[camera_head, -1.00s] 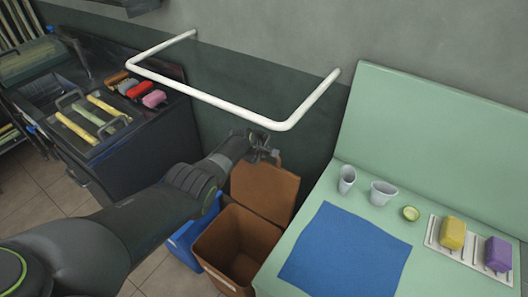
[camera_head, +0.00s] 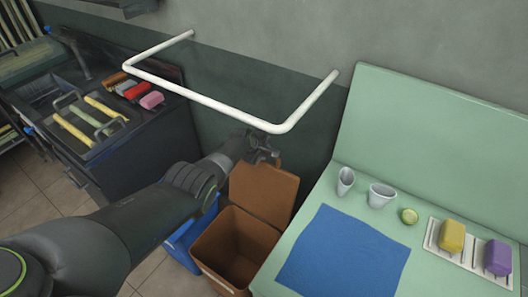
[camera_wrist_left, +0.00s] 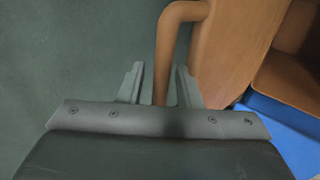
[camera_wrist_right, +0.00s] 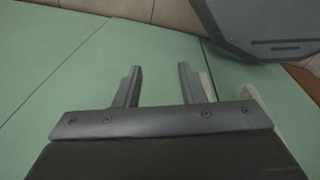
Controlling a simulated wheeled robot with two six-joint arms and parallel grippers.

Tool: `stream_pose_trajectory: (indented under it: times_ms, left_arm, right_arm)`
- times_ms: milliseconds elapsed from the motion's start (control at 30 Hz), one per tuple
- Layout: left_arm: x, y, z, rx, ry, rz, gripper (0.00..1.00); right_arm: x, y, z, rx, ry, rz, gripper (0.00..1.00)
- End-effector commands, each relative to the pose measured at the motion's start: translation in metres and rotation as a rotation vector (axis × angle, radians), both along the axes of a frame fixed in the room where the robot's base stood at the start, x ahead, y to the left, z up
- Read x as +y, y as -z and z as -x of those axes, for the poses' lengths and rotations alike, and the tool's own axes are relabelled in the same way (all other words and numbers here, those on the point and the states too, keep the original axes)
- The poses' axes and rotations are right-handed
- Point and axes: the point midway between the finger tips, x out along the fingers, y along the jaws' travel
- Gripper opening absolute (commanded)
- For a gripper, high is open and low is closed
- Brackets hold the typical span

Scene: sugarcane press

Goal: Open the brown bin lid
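The brown bin (camera_head: 237,250) stands on the floor left of the green table. Its lid (camera_head: 263,193) is raised and stands steeply up at the back, so the bin's inside shows. My left gripper (camera_head: 264,154) is at the lid's top edge. In the left wrist view the lid's curved brown handle (camera_wrist_left: 166,45) passes between the spread fingers of the left gripper (camera_wrist_left: 160,68), with a gap to the right finger. Contact with the left finger is unclear. My right gripper (camera_wrist_right: 159,67) is open and empty in its wrist view, and outside the head view.
A blue bin (camera_head: 186,243) stands left of the brown one, partly behind my left arm. A white rail (camera_head: 205,100) juts from the wall above. The green table (camera_head: 410,190) on the right holds cups, a blue mat (camera_head: 345,255) and sponges.

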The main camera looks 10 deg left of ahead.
Motion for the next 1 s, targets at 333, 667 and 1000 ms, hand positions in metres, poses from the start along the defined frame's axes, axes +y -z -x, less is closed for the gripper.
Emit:
stream_pose_trajectory:
  times_ms: [333,667,1000]
  left_arm:
    - [0.003,-0.012,0.009,0.006,0.000,-0.001,0.33]
    - [0.010,-0.038,0.027,0.001,0.001,0.000,0.33]
    - [0.018,-0.063,0.047,0.000,-0.001,0.001,0.33]
  right_arm:
    - [0.000,-0.021,-0.002,-0.003,0.000,0.000,0.36]
    - [0.000,-0.055,-0.003,-0.004,0.000,0.000,0.36]
    - [0.000,-0.073,-0.003,-0.004,0.000,0.000,0.36]
